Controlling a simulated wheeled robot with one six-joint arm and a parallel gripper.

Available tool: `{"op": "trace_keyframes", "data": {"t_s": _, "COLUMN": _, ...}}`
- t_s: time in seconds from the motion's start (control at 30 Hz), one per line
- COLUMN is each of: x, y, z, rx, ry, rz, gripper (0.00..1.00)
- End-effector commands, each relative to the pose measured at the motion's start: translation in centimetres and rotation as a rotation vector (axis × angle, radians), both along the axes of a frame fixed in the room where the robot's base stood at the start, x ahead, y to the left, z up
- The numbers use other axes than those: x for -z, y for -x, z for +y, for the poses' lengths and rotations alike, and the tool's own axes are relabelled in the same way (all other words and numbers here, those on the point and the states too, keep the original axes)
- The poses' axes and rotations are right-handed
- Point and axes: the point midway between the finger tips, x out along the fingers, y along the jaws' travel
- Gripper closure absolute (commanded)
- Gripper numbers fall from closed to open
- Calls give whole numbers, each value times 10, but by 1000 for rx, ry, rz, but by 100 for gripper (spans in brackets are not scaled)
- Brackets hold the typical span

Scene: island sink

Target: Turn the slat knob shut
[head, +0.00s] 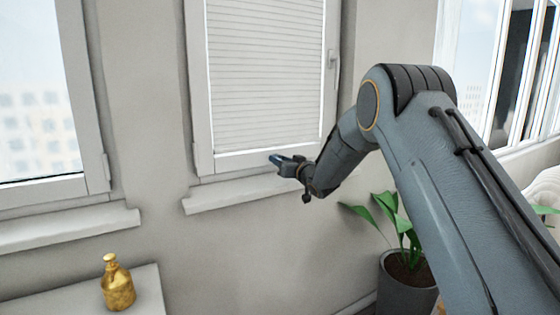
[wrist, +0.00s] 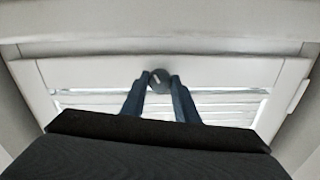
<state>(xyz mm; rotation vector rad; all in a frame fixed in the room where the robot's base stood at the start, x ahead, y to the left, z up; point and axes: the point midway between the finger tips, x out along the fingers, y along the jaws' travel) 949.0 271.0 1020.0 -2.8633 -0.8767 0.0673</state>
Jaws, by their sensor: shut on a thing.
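The slat knob (wrist: 159,80) is a small dark grey round knob with a light mark on it. In the wrist view it sits on the white window frame below the slatted blind. My gripper (wrist: 160,84) has its two blue fingers on either side of the knob and is shut on it. In the head view my gripper (head: 275,160) reaches the lower frame of the middle window, and the knob is hidden there. The blind (head: 262,75) hangs with its slats looking closely set in the head view.
A white sill (head: 240,194) juts out just below my gripper. A window handle (head: 332,60) is on the right frame. A potted plant (head: 400,268) stands below my arm. A brass bottle (head: 117,285) stands on a white ledge (head: 60,300) at lower left.

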Motion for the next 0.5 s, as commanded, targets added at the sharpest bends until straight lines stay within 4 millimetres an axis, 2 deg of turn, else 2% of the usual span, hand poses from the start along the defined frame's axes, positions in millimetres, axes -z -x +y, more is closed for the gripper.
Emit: {"op": "trace_keyframes", "data": {"t_s": 0.5, "x": 1, "y": 0, "z": -1, "rx": 1, "ry": -337, "rz": 230, "gripper": 95}}
